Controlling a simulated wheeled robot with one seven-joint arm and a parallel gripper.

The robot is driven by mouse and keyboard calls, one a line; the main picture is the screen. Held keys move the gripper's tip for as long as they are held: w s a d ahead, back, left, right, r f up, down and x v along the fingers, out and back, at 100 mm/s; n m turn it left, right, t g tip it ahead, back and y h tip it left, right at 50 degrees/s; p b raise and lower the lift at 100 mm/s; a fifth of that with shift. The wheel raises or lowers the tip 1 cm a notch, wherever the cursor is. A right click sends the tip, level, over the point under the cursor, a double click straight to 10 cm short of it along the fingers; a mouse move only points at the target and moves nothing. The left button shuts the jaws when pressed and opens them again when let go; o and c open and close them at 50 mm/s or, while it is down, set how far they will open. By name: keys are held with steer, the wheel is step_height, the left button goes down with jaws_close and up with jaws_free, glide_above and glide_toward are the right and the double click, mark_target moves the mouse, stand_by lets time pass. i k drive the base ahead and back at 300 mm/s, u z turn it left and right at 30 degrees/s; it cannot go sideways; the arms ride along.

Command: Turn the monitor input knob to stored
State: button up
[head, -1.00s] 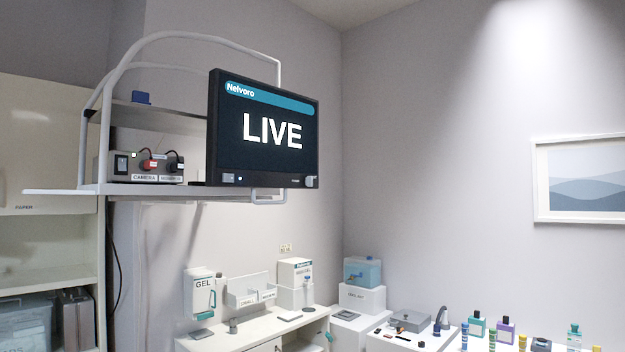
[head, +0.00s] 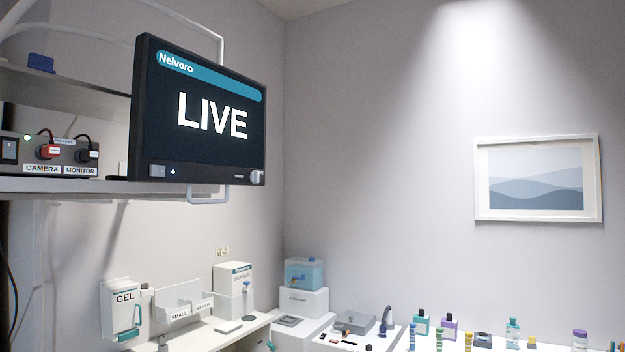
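The monitor (head: 201,112) hangs at the upper left of the head view, and its screen reads LIVE under a Nelvoro banner. A small pale knob (head: 256,177) sits at the lower right corner of its bezel; its pointer and labels are too small to read. A light button (head: 157,171) and a small lit dot are at the lower left of the bezel. My gripper is not in view.
A shelf (head: 60,188) left of the monitor carries a box (head: 12,169) with plugs, labelled CAMERA and MONITOR. A white handle (head: 208,197) hangs below the monitor. The right wall has a picture (head: 536,179).

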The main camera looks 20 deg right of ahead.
mark_target(254, 177)
steer(key=z, duration=0.4)
steer(key=i, duration=0.75)
steer(key=u, duration=0.45)
steer(key=i, duration=0.9)
steer(key=u, duration=0.8)
